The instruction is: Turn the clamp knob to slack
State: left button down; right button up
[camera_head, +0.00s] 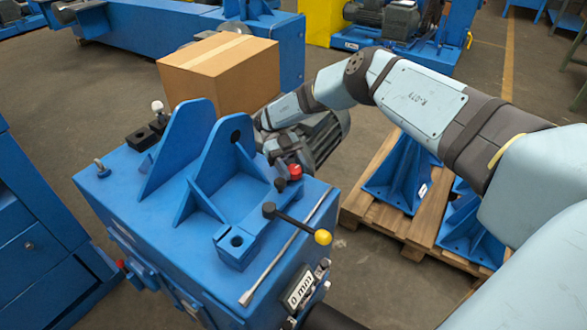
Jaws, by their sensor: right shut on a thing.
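Which way the knob is turned cannot be told. My left gripper is not in view.
A pallet (385,215) holds blue brackets.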

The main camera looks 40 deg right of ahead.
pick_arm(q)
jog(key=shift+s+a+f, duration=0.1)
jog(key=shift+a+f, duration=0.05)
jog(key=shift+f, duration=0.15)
pick_arm(e)
jog(key=shift+s+a+f+n+h, duration=0.1)
jog(key=shift+n+h, duration=0.6)
jog(key=shift+h, duration=0.1)
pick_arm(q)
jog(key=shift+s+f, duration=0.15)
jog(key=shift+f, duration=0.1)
pick_arm(e)
jog(key=shift+h, duration=0.3)
jog(key=o, duration=0.7)
jog(key=shift+c, duration=0.2)
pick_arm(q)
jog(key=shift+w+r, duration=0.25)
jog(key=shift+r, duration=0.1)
